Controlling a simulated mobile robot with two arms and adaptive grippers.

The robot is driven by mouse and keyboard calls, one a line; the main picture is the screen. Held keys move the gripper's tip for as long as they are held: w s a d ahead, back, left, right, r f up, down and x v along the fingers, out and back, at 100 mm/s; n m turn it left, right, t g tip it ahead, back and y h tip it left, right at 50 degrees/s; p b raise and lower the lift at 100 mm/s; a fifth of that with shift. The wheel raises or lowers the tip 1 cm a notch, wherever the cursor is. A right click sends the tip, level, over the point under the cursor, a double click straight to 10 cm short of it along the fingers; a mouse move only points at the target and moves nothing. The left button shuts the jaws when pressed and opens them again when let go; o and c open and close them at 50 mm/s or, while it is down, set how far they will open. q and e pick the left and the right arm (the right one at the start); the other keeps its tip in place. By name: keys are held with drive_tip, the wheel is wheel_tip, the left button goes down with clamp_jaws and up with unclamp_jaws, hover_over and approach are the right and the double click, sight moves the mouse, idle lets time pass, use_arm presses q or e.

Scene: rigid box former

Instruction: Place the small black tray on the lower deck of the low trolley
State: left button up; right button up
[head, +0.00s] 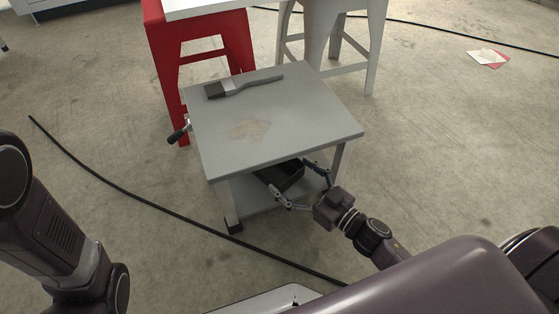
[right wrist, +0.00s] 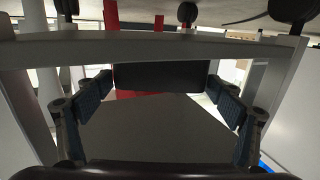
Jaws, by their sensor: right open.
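The low trolley (head: 300,125) is grey, with an upper top and a lower deck (head: 256,198). The small black tray (head: 287,178) is under the top, at the lower deck, partly hidden by the top's edge. It appears to rest on that deck. In the right wrist view, which looks upside down, the tray (right wrist: 160,76) lies against the pale deck edge (right wrist: 160,48). My right gripper (head: 302,180) is open at the trolley's near side, its fingers spread to either side of the tray with gaps visible in the wrist view. My left gripper is out of view; only its arm shows.
A red stand (head: 203,50) and a grey stand (head: 330,45) are close behind. A black cable (head: 130,193) crosses the floor in front.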

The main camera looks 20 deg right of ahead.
drive_tip(key=p+v, duration=0.1)
drive_tip(key=v, duration=0.3)
drive_tip(key=shift+s+d+p, duration=0.15)
drive_tip(key=shift+s+p, duration=0.2)
drive_tip(key=shift+p, duration=0.05)
drive_tip(key=shift+s+d, duration=0.2)
drive_tip(key=shift+s, duration=0.3)
